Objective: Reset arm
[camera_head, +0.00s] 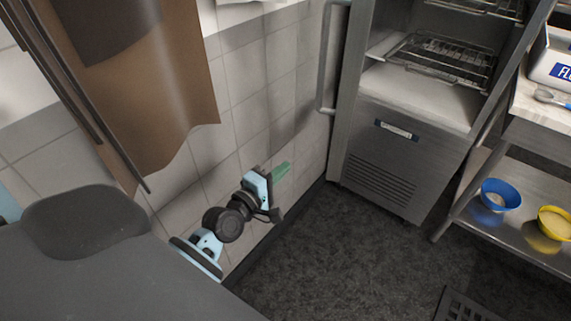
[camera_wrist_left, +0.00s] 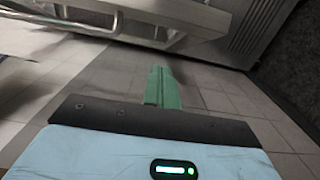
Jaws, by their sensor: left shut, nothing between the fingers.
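My left gripper (camera_head: 281,172) shows in the middle of the head view, in front of the tiled wall and above the dark floor. Its green fingers are together, with nothing between them. In the left wrist view the shut fingers (camera_wrist_left: 161,88) point away from the camera toward the tiles. My left arm's light blue and black links show below and to the left of the gripper. My right gripper is in neither view.
A steel fridge (camera_head: 412,110) with an open compartment and wire racks stands right of the gripper. A steel table's lower shelf (camera_head: 492,222) holds a blue bowl (camera_head: 500,196) and a yellow bowl (camera_head: 555,224). A brown hanging cloth (camera_head: 150,90) is at left. The dark floor (camera_head: 350,250) is mostly clear.

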